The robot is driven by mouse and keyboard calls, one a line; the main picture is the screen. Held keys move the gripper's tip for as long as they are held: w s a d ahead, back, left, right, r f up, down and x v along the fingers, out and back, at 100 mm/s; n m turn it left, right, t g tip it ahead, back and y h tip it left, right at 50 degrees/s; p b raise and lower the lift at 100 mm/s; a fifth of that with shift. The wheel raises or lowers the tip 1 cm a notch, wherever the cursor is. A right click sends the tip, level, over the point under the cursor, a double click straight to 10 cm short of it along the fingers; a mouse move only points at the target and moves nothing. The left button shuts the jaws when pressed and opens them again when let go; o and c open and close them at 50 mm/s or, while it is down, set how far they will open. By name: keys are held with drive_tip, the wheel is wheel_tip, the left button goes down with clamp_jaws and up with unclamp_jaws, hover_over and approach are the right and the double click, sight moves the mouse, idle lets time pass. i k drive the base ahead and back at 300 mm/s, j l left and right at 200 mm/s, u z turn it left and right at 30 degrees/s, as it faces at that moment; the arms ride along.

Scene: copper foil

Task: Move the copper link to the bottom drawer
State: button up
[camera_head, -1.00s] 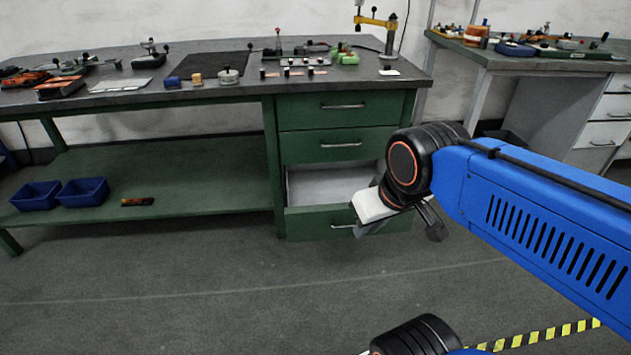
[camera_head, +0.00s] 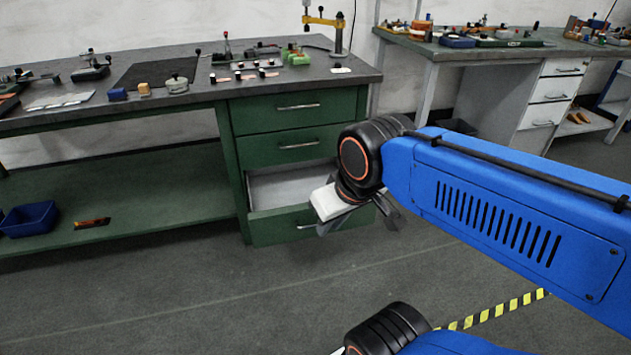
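A small flat copper-brown piece (camera_head: 92,223), which may be the copper link, lies on the green lower shelf of the workbench. The bottom drawer (camera_head: 268,229) of the green drawer unit is pulled open; the visible part of its pale inside looks empty, and its right end is hidden by my arm. My gripper (camera_head: 328,222) hangs in front of the right part of this drawer in the picture, far to the right of the copper-brown piece. Its fingers are small and partly hidden, so I cannot tell whether they are open or hold anything.
A blue bin (camera_head: 30,220) stands on the shelf left of the copper-brown piece. The grey bench top (camera_head: 210,92) carries tools, small blocks and copper-coloured strips. A second bench (camera_head: 440,50) stands at the right. The floor (camera_head: 180,290) before the drawers is clear, with yellow-black tape at lower right.

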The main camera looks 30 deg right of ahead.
sight(309, 195)
drive_tip(key=i+l, duration=0.15)
drive_tip(key=l, duration=0.2)
drive_tip(key=i+l, duration=0.15)
drive_tip(key=l, duration=0.2)
drive_tip(key=i+l, duration=0.1)
drive_tip(key=l, duration=0.3)
drive_tip(key=i+l+u, duration=0.1)
drive_tip(key=l, duration=0.25)
drive_tip(key=i+l, duration=0.2)
drive_tip(key=l, duration=0.15)
drive_tip(key=i+l, duration=0.1)
drive_tip(key=l, duration=0.3)
drive_tip(key=i+l, duration=0.15)
drive_tip(key=l, duration=0.2)
drive_tip(key=i+l, duration=0.1)
drive_tip(key=l, duration=0.25)
drive_tip(key=u, duration=0.05)
